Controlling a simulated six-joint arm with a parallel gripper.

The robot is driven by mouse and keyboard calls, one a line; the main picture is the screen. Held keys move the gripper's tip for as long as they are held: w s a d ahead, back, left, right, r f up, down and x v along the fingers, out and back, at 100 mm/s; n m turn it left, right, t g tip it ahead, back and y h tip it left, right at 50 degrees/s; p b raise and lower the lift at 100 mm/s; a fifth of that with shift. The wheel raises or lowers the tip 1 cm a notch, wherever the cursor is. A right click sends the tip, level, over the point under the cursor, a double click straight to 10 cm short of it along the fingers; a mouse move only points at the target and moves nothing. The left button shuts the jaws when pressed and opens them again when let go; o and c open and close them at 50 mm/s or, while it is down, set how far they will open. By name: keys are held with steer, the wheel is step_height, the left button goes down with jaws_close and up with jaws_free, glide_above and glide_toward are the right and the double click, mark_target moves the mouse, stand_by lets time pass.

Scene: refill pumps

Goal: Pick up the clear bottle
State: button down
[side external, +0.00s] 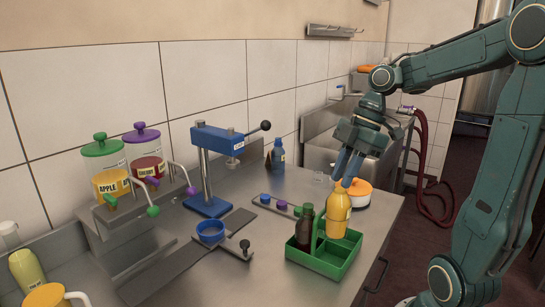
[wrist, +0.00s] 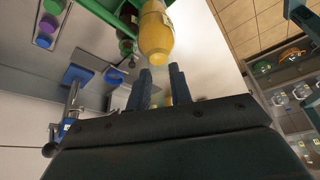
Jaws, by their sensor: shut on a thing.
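A bottle with yellow contents (side external: 339,212) is upright at the right side of the green crate (side external: 318,265), beside a dark brown bottle (side external: 305,228). I cannot tell whether its base still rests in the crate. My gripper (side external: 347,172) comes down from above and is shut on the top of this yellow bottle. No empty see-through bottle shows plainly; a small clear glass thing (side external: 319,178) stands behind on the counter.
An orange-topped white container (side external: 357,194) stands close behind the gripper. A blue press (side external: 210,170), a blue bowl (side external: 210,231) and pump jars labelled apple (side external: 112,184) and cherry (side external: 148,167) stand to the left. A blue bottle (side external: 278,155) is at the back.

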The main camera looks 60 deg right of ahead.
step_height(320, 180, up, 8)
stand_by(0.5)
steer(key=shift+r, duration=0.1)
steer(key=shift+w, duration=0.15)
stand_by(0.6)
